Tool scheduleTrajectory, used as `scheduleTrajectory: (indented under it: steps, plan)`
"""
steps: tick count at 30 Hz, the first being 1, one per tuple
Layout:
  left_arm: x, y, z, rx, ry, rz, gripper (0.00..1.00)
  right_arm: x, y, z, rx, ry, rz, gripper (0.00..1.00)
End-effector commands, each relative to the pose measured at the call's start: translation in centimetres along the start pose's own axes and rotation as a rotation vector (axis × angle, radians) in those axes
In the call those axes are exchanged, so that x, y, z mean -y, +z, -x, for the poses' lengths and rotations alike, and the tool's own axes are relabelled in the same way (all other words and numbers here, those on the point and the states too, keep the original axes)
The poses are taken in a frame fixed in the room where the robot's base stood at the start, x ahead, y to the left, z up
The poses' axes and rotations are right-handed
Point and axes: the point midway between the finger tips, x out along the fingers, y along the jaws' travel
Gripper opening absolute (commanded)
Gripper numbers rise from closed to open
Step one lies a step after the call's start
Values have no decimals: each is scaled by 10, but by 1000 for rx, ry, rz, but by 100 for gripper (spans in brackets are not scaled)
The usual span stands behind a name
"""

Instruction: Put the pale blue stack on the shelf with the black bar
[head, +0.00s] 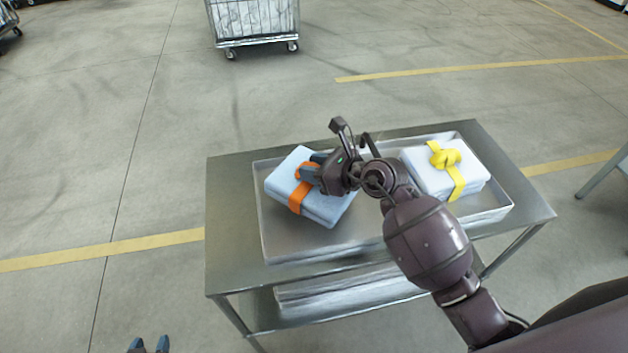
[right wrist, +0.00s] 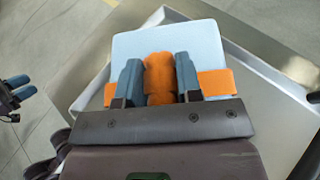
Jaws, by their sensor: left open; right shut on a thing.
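The pale blue stack (head: 322,208), bound with an orange band, is at the left end of a shallow metal tray, turned at an angle to it. I cannot tell whether its underside touches the tray. My right gripper (head: 308,172) is shut on the orange knot on top of the stack. In the right wrist view the two blue-grey fingers of my right gripper (right wrist: 160,78) press on both sides of the orange knot (right wrist: 159,62). My left gripper (head: 148,345) is open and empty at the bottom left, away from the table. No shelf with a black bar is in view.
The metal tray (head: 268,235) sits on a steel table (head: 228,225) with a lower shelf. A white stack with a yellow band (head: 470,181) lies at the tray's right end. A wheeled cage cart (head: 253,22) stands far back. The floor left of the table is clear.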

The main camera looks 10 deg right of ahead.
Motion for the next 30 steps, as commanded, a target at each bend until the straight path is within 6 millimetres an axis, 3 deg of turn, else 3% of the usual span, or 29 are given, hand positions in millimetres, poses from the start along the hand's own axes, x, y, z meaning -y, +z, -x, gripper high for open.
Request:
scheduleTrajectory:
  steps: [4,12,25,26,30]
  plan:
    - [0,2,-1,1,0,0,43,0,-6,-3,4,-1,-1,0]
    - [-1,12,-4,13,1,0,43,0,-38,-16,1,0,-3,0]
    - [-1,8,-4,7,2,0,43,0,-41,-17,3,-1,1,0]
    - [-1,8,-4,7,2,0,43,0,-42,-17,0,-1,0,36]
    - [-1,9,-4,9,1,0,43,0,-42,-17,0,-1,0,57]
